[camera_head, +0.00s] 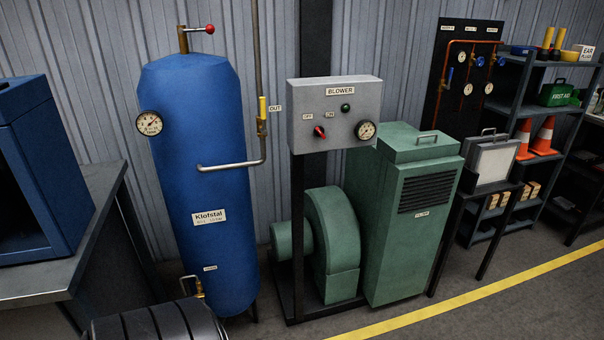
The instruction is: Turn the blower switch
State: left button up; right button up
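The blower control box (301,128) is a grey panel labelled BLOWER, mounted on a dark post. The blower switch (319,131) is a red knob at its lower left, between small OFF and ON labels. The knob looks tilted toward the upper left, near OFF, but it is small. A green button or lamp (346,108) and a round gauge (366,130) are on the same panel. The green blower housing (333,240) stands below. Neither of my grippers shows in the head view.
A tall blue tank (205,150) with a gauge and pipe stands left of the panel. A blue box (35,170) sits on a bench at far left. A green cabinet (405,250) and shelves (500,180) stand right.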

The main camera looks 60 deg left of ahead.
aim_at(318, 131)
jog(key=j+u, duration=0.1)
jog(key=u, duration=1.3)
jog(key=i+l, duration=0.05)
